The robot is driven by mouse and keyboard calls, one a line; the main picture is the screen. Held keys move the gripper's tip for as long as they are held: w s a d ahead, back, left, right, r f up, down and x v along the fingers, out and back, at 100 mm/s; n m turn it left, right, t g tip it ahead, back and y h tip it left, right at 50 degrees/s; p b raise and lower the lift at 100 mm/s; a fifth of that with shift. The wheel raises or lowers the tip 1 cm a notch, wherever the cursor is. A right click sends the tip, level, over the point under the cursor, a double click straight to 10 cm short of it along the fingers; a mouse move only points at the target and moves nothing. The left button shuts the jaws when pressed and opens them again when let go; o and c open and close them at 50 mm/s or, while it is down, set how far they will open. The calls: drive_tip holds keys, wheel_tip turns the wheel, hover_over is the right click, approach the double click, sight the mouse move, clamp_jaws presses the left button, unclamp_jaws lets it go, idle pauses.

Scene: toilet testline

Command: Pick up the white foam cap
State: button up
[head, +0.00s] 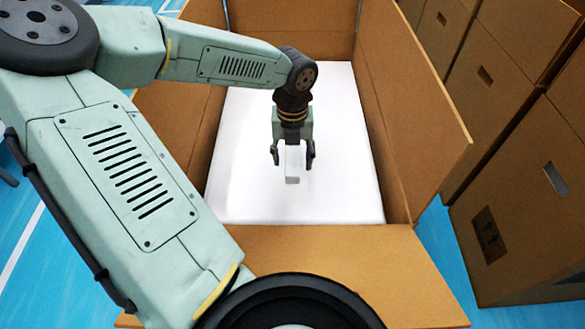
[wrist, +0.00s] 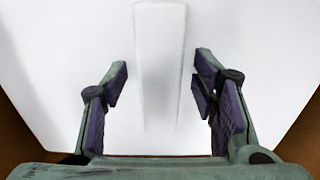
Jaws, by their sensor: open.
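The white foam cap (head: 245,190) lies flat inside an open cardboard box and spans its inside. A narrow raised white ridge (head: 292,178) stands up from its middle. My gripper (head: 292,155) points down over the cap, with one finger on each side of the ridge. In the wrist view the cap (wrist: 60,70) fills most of the picture, and the ridge (wrist: 158,65) runs up between the two finger pads of my open gripper (wrist: 160,85). A gap shows between the ridge and each pad. The fingers' exact height above the cap is hard to tell.
The cardboard box (head: 415,130) has walls around the cap and flaps folded outward, one toward me at the front (head: 350,265). Stacked closed cardboard boxes (head: 520,190) stand to the right. Blue floor (head: 440,250) shows between them and the open box.

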clamp_jaws()
idle(0.6)
